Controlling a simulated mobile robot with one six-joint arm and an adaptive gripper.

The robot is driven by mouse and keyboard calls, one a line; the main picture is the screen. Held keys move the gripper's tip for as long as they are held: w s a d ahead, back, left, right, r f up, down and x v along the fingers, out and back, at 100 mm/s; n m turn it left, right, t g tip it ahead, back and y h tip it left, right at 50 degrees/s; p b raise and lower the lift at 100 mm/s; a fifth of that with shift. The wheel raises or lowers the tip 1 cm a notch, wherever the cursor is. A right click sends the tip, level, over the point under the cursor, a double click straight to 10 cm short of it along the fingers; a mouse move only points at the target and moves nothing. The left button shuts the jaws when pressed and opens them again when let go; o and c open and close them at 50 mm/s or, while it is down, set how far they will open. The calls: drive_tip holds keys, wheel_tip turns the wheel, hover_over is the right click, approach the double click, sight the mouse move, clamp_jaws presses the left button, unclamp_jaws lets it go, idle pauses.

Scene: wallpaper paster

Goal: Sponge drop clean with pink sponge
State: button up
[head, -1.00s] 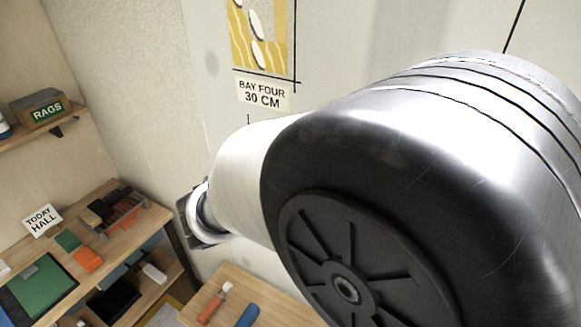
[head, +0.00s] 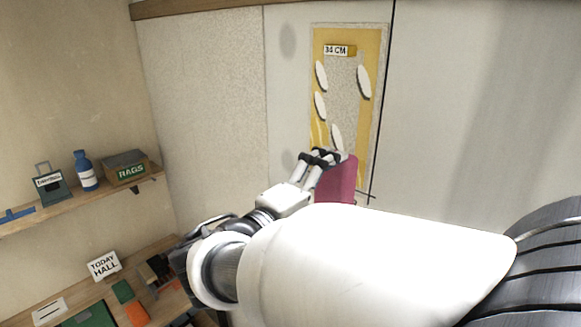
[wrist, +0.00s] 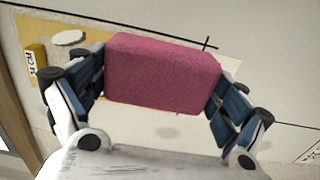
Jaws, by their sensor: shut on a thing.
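My gripper (head: 322,172) is shut on the pink sponge (head: 338,180), a dark pink block. In the wrist view the sponge (wrist: 163,75) sits squarely between the two blue-padded fingers of my gripper (wrist: 160,88). In the head view the sponge is in front of the lower end of a yellow wallpaper sample (head: 319,52) on the wall, covering part of it. I cannot tell whether it touches the wall. The sample has a grey speckled middle, several white oval patches (head: 363,82) and a "34 CM" label (head: 336,50).
A shelf (head: 55,207) on the left holds a rags box (head: 126,168), a blue bottle (head: 84,172) and a dark caddy (head: 51,185). Below it, a bench bears a "TODAY HALL" card (head: 104,265), a green mat and an orange block (head: 137,313). The wall right of the sample is bare.

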drive_tip(key=shift+a+f+b, duration=0.1)
drive_tip(key=shift+f+b, duration=0.05)
drive_tip(key=shift+b, duration=0.45)
drive_tip(key=b+x, duration=0.2)
drive_tip(key=x, duration=0.4)
drive_tip(key=shift+w+d, duration=0.25)
drive_tip(key=shift+x, duration=1.2)
idle(1.6)
idle(0.7)
drive_tip(key=w+a, duration=0.5)
idle(0.5)
idle(0.4)
drive_tip(key=shift+w+a, duration=2.4)
drive_tip(key=shift+a, duration=0.05)
